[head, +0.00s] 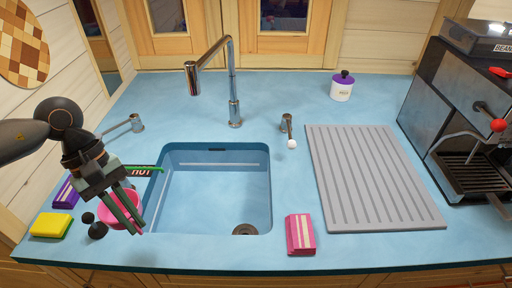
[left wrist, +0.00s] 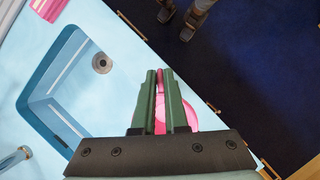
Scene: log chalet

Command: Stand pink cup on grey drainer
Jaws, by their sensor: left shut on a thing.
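The pink cup (head: 112,218) is at the left of the sink in the head view, partly hidden behind my left gripper. My left gripper (head: 131,221) points down with its two green fingers shut on the cup's wall. In the left wrist view the fingers (left wrist: 160,102) pinch a pink strip of the cup, and more of the cup (left wrist: 185,115) shows to their right. I cannot tell whether the cup touches the counter. The grey drainer (head: 375,175) lies flat and empty on the counter, right of the sink. My right gripper is not in view.
The sink (head: 210,185) is empty, with a tall tap (head: 233,85) behind it. A pink packet (head: 300,235) lies between sink and drainer, near the front edge. A yellow sponge (head: 52,225) is at far left. A white pot (head: 342,88) and a coffee machine (head: 465,110) stand by the drainer.

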